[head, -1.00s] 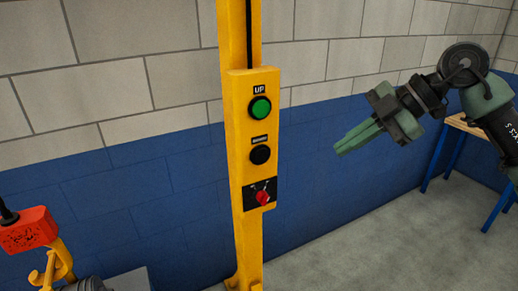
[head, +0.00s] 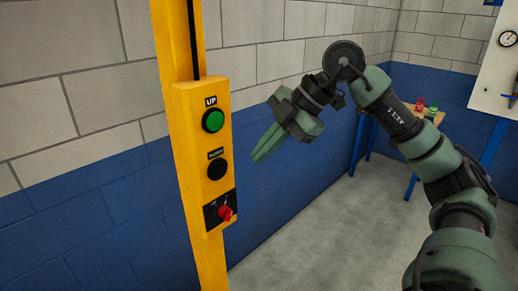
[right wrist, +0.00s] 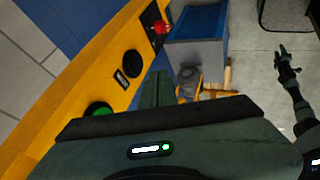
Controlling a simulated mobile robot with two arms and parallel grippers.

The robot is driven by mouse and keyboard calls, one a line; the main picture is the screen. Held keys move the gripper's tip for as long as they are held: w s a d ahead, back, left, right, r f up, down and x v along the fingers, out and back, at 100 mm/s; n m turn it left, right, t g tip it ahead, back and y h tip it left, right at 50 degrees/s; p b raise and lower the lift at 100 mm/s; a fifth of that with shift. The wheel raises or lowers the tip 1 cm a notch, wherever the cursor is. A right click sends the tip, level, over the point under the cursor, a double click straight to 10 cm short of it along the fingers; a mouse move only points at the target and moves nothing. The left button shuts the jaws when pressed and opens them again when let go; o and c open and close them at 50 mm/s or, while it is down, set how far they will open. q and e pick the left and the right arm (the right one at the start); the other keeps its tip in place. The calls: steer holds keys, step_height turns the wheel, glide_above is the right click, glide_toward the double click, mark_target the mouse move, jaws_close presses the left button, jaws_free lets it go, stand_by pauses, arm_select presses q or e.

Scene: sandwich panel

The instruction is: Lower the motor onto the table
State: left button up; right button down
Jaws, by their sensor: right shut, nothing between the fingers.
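The yellow control panel (head: 204,150) stands upright on a yellow post in the head view. It carries a green button (head: 213,120) labelled UP, a black button (head: 216,168) below it and a red rotary switch (head: 225,212) at the bottom. My right gripper (head: 257,156) is shut and empty, right of the panel and apart from it. In the right wrist view its fingers (right wrist: 155,90) are beside the panel. A grey rounded object (right wrist: 189,74), perhaps the motor, is partly hidden behind them. My left gripper (right wrist: 284,52) looks small there; its jaws are unclear.
A blue and grey box-like thing (right wrist: 200,45) stands beyond the panel in the right wrist view. A wooden-topped table (head: 410,112) with blue legs stands at the back right. The floor (head: 320,230) between is clear. A block wall is behind the panel.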

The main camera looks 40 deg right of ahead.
mark_target(219, 170)
arm_select(q)
steer(key=r+p, duration=0.2)
steer(key=w+r+p, duration=0.1)
steer(key=r+p, duration=0.1)
steer(key=shift+w+a, duration=0.1)
steer(key=shift+a, duration=0.05)
arm_select(e)
steer(key=w+a+f, duration=0.1)
steer(key=w+f, duration=0.1)
steer(key=w+a+f, duration=0.1)
steer(key=w+f, duration=0.1)
steer(key=w+a+f, duration=0.1)
steer(key=w, duration=0.2)
steer(key=shift+a+f, duration=0.2)
steer(key=shift+f, duration=0.2)
arm_select(q)
steer(key=shift+r, duration=0.1)
